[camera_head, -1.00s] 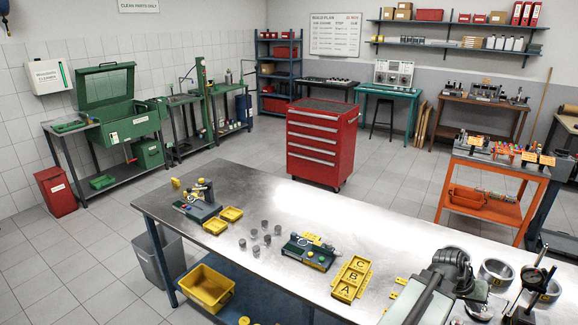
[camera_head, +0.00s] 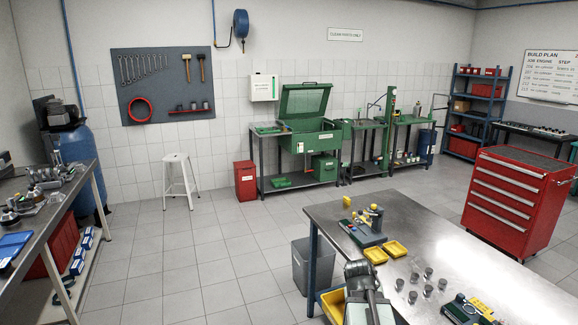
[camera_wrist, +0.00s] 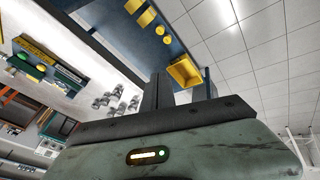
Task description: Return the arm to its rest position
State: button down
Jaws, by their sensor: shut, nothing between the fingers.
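My arm (camera_head: 366,292) shows at the bottom of the head view, grey-green and folded upward, in front of the near edge of the steel workbench (camera_head: 335,212). In the wrist view, the dark fingers of my gripper (camera_wrist: 182,86) stand above the grey-green housing. The gripper is shut and holds nothing. The wrist picture is tilted, with the bench and floor at odd angles behind the fingers. The gripper tips cannot be made out in the head view.
On the bench are a small fixture (camera_head: 368,230), yellow trays (camera_head: 396,248), several grey cylinders (camera_head: 428,273) and another fixture (camera_head: 468,308). A grey bin (camera_head: 313,268) stands beside it. A side bench (camera_head: 70,215) is at left. A white stool (camera_head: 180,178) stands beyond open floor.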

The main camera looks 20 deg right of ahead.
jog(key=w+a+f+n+y, duration=0.1)
jog(key=w+a+n+y, duration=0.2)
jog(key=a, duration=1.3)
jog(key=s+a+f+g, duration=0.1)
jog(key=a, duration=0.7)
jog(key=s+a+n+g+y, duration=0.1)
jog(key=s+a, duration=0.1)
jog(key=a, duration=0.5)
jog(key=shift+s+a+f, duration=0.3)
jog(key=shift+a+f, duration=0.05)
jog(key=shift+a, duration=0.05)
jog(key=shift+d, duration=0.1)
